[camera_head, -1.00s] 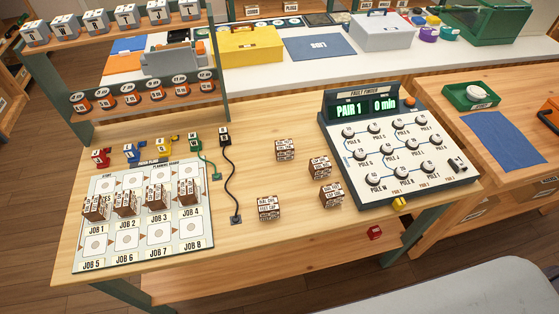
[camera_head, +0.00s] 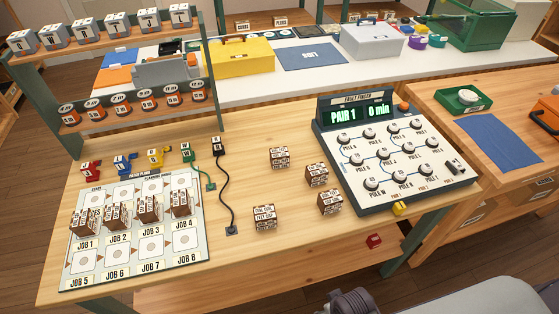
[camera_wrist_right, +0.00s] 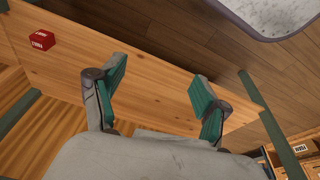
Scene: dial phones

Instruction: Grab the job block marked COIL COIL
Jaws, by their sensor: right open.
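Several brown blocks with white printed labels stand loose on the wooden table (camera_head: 185,270): a back block (camera_head: 279,157), a middle block (camera_head: 316,174), a right block (camera_head: 330,201) and a front block (camera_head: 264,217). The print is too small to tell which block reads COIL COIL. My right gripper (camera_wrist_right: 160,84) is open and empty in the wrist view, near the wooden table's edge, with no brown block there. My left gripper is out of view.
The fault finder console (camera_head: 390,150) stands right of the loose blocks. A black cord (camera_head: 226,185) lies between board and blocks. A shelf (camera_head: 130,47) rises at the back left.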

